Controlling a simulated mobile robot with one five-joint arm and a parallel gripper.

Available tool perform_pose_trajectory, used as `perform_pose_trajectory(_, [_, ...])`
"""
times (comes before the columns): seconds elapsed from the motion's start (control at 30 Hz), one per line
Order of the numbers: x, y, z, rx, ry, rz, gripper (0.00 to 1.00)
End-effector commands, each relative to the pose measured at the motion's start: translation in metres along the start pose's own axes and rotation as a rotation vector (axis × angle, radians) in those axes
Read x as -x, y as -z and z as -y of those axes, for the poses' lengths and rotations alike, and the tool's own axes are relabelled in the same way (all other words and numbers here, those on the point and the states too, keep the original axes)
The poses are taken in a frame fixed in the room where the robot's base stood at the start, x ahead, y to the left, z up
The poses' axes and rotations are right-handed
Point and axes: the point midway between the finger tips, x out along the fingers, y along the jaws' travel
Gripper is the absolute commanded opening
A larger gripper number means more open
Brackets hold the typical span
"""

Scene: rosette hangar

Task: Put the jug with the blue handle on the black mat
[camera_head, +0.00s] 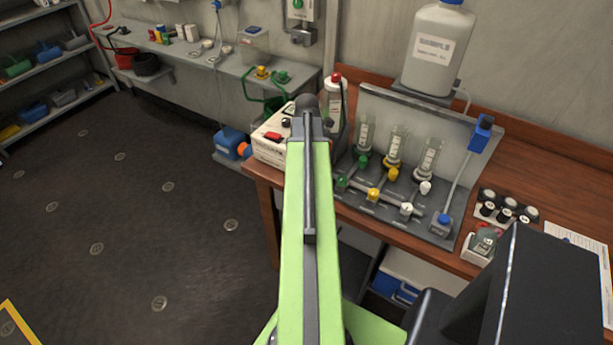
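I cannot make out a jug with a blue handle or a black mat for certain in this view. My green arm runs up the middle of the picture and ends in a dark rounded joint over the bench. My gripper does not show. The arm hides part of the bench's left end and the floor behind it.
A wooden bench (520,151) on the right carries a rig with several valves (385,198), a large white bottle (437,48) and a white box (270,147). A blue container (230,142) is below the wall shelf (190,69). The left floor (130,220) is clear.

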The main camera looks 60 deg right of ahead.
Motion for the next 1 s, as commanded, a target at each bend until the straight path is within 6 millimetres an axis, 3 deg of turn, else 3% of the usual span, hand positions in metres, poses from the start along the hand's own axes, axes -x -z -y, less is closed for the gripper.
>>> perform_pose_trajectory(0.03, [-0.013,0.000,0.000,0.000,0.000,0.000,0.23])
perform_pose_trajectory(0.4, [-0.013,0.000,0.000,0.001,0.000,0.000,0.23])
perform_pose_trajectory(0.43, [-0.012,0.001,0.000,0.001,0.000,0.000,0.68])
perform_pose_trajectory(0.47, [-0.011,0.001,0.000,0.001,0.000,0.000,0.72])
perform_pose_trajectory(0.8, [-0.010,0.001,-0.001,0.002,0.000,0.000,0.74])
perform_pose_trajectory(1.0, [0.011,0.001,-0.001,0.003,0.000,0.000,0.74])
